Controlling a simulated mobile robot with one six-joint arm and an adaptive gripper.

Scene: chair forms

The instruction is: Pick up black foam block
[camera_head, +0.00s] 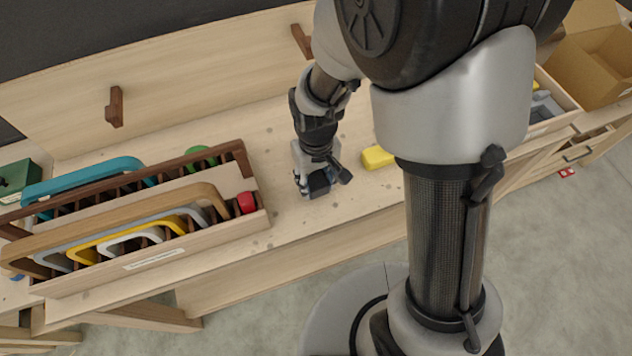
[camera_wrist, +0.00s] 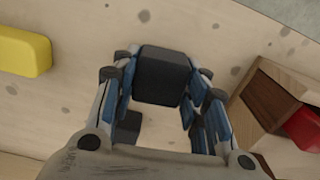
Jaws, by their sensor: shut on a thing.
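The black foam block (camera_wrist: 163,75) is a dark, roughly cubic piece between the blue finger pads of my gripper (camera_wrist: 160,88) in the wrist view. My gripper is shut on it, with a pad against each side. In the head view my gripper (camera_head: 318,184) is low over the workbench, right of the wooden rack. There the block is mostly hidden by the fingers. I cannot tell whether the block touches the bench.
A yellow block (camera_head: 377,157) lies on the bench right of my gripper and also shows in the wrist view (camera_wrist: 24,52). The wooden rack (camera_head: 258,222) with coloured chair forms and a red piece (camera_head: 246,202) stands left. A cardboard box (camera_head: 590,62) is at the far right.

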